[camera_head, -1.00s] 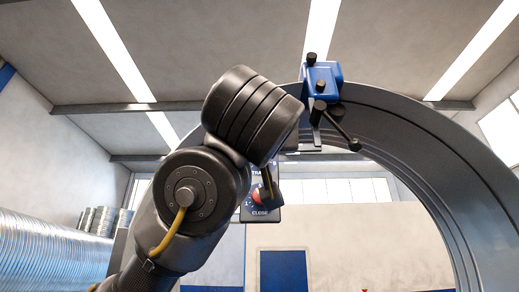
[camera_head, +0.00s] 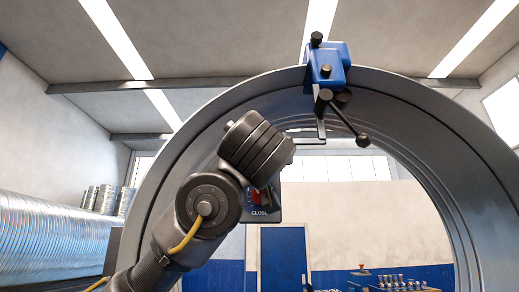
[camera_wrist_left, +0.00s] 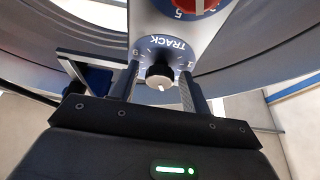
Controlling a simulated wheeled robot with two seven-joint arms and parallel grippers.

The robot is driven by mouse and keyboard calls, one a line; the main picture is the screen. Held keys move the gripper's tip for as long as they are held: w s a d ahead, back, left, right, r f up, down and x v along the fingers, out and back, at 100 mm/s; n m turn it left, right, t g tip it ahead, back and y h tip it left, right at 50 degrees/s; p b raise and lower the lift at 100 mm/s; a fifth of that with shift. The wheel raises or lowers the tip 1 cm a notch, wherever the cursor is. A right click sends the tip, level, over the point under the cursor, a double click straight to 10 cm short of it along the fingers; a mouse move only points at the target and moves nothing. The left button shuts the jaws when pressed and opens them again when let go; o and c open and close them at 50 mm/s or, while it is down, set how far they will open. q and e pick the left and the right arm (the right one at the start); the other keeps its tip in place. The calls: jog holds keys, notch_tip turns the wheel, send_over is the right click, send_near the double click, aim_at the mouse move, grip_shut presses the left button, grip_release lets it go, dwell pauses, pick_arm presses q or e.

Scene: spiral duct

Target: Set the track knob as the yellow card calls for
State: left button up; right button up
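The track knob (camera_wrist_left: 159,77) is a small black knob with a white pointer mark, on a grey panel (camera_wrist_left: 165,25). My left gripper (camera_wrist_left: 160,76) is open, one finger on each side of the knob, with small gaps visible. My right gripper is not in view. I see no yellow card.
A red dial (camera_wrist_left: 195,3) sits beside the track knob on the panel. A large grey ring (camera_head: 420,125) arches around, with a blue clamp block (camera_head: 328,66) and black lever (camera_head: 345,120) at its top. Spiral duct (camera_head: 45,240) lies at left.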

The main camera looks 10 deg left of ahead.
pick_arm(q)
jog(key=shift+s, duration=0.1)
jog(key=c, duration=0.8)
jog(key=shift+m, duration=0.3)
jog(key=shift+s+a+r+m+g+h+b, duration=0.1)
jog(key=shift+m+g+h+b, duration=0.15)
jog(key=shift+m+h+b, duration=1.4)
jog(key=shift+w+a+r+m+g+h+p, duration=0.1)
jog(key=shift+m+g+h+p, duration=0.35)
jog(key=shift+m, duration=2.5)
jog(key=shift+s+a+m+h+b, duration=0.1)
jog(key=shift+m+h+b, duration=1)
jog(key=shift+m, duration=1.2)
jog(key=o, duration=1)
